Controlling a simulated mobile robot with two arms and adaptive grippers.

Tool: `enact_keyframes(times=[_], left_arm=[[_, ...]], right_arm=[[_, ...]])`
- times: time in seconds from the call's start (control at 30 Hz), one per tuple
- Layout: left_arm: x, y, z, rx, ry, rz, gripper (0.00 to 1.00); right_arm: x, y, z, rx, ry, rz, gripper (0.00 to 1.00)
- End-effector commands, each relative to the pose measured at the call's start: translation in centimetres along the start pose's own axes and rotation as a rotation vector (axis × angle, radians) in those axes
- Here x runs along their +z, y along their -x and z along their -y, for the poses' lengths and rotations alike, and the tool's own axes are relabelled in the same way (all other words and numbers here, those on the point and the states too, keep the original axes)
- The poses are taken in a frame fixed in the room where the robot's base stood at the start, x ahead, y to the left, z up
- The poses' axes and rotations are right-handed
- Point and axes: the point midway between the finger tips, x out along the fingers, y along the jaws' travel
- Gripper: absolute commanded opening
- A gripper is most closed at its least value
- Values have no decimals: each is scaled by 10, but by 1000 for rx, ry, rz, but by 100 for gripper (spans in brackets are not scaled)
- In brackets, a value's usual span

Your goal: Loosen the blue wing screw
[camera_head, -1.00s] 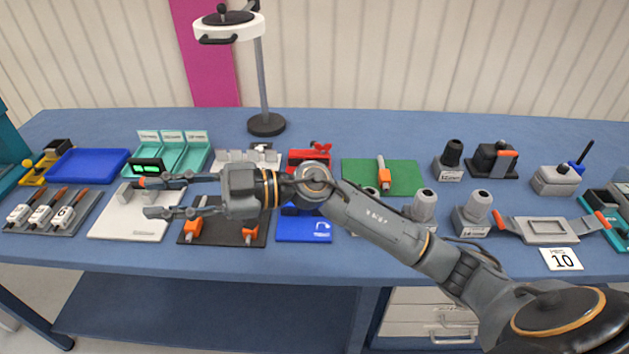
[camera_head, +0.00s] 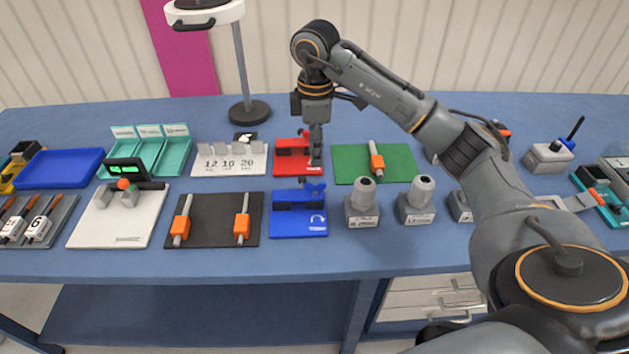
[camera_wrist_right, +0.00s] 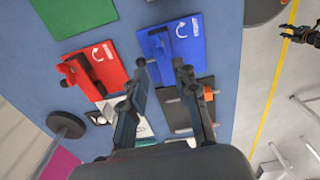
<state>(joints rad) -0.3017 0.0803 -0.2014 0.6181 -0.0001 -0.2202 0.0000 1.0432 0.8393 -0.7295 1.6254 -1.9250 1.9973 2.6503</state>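The blue plate (camera_head: 300,226) carries a dark clamp block and the blue wing screw (camera_head: 314,190) at its back edge. My right gripper (camera_head: 310,178) points down over the gap between the red and blue plates, close to the blue wing screw. In the right wrist view, my right gripper (camera_wrist_right: 163,66) is open and empty, its fingertips apart near the blue plate (camera_wrist_right: 190,38). My left gripper (camera_wrist_right: 290,34) shows small at the right edge of that view, over the floor, fingers apart.
The red plate (camera_head: 284,168) with its red wing screw (camera_wrist_right: 66,70) lies just behind the blue one. A black board (camera_head: 212,225) with orange-handled tools is to the left, a green mat (camera_head: 398,160) to the right. A grey connector block (camera_head: 362,210) stands beside the blue plate.

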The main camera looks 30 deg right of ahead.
Motion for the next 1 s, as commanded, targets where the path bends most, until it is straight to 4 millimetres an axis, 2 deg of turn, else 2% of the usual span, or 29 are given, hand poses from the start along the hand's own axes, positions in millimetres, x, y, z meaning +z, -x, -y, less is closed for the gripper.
enact_keyframes(times=[0.03, 0.3, 0.5, 0.9, 1.0], left_arm=[[0, 2, 0, 0, 0, 1, 40], [-1, 15, 0, 0, 0, 1, 40], [-2, 19, 0, 0, 1, 0, 40], [-4, 20, 1, -1, 2, -5, 40], [-5, 20, 1, -1, 2, -5, 40]], right_arm=[[0, -12, 2, -7, 1, 3, 30], [0, -65, 1, -5, 1, 1, 30], [-1, -91, 1, -3, 4, -1, 30], [-1, -99, 1, -1, 4, -2, 30], [-1, -99, 1, -1, 4, -2, 10]])
